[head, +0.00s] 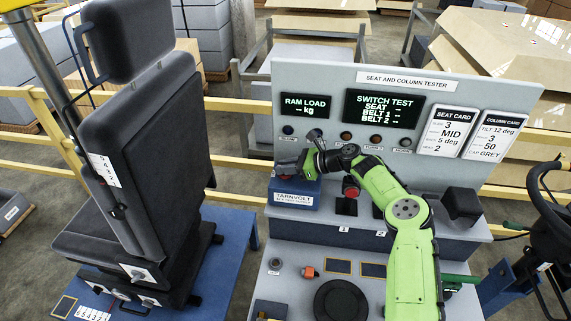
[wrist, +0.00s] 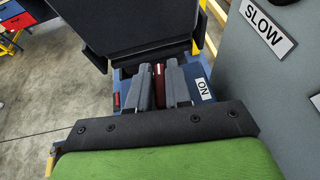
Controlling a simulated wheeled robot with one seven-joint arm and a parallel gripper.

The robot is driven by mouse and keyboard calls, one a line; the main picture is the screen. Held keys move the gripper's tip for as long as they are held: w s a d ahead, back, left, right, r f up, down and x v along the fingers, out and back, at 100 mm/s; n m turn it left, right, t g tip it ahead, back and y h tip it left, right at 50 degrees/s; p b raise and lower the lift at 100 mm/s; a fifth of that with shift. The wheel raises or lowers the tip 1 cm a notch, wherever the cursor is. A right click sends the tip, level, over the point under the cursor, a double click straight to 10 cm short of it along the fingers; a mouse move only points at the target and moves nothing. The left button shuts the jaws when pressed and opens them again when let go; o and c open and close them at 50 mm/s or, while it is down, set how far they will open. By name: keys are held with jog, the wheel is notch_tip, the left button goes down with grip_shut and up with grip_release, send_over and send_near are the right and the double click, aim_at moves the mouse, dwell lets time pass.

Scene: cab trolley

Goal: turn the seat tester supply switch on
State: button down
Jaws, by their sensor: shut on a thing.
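The seat tester supply is a blue box labelled TARNVOLT (head: 293,201) on the left end of the bench's raised step. My gripper (head: 284,167) is over its top, reaching in from the right. In the wrist view my gripper (wrist: 160,88) has its two grey fingers either side of a narrow red switch lever (wrist: 158,76), shut on it. An ON label (wrist: 203,88) lies just right of the fingers on the blue top. A small red mark (wrist: 117,100) shows to the left. The fingers hide the lower part of the switch, and its exact tilt cannot be told.
Behind stands the grey tester panel (head: 460,91) with lit displays; SEAT and BELT lines show dashes. A dark seat (head: 150,150) on a blue stand is at left. A red knob (head: 350,186) sits right of the supply. A steering wheel (head: 552,225) is at right.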

jog(key=m+t+h+p, duration=0.1)
jog(key=m+t+p, duration=0.1)
jog(key=m+t+h+p, duration=0.1)
jog(key=m+t+p, duration=0.1)
jog(key=shift+s+r+p, duration=0.15)
jog(key=shift+r+p, duration=0.05)
jog(key=shift+p, duration=0.2)
jog(key=shift+f+m+t+h+p, duration=0.2)
jog(key=shift+m+t+h+p, duration=0.25)
jog(key=shift+m+t+h, duration=0.45)
jog(key=m+t+h, duration=0.1)
jog(key=m+h, duration=0.1)
jog(key=m+t+h, duration=0.2)
jog(key=m+h, duration=0.1)
jog(key=shift+a+f+m+h, duration=0.15)
jog(key=shift+m+h, duration=0.15)
jog(key=m+h, duration=0.3)
jog(key=shift+t, duration=0.3)
jog(key=shift+m+h, duration=1.2)
jog(key=shift+h, duration=0.3)
jog(key=c, duration=1.1)
grip_release()
jog(key=shift+c, duration=0.2)
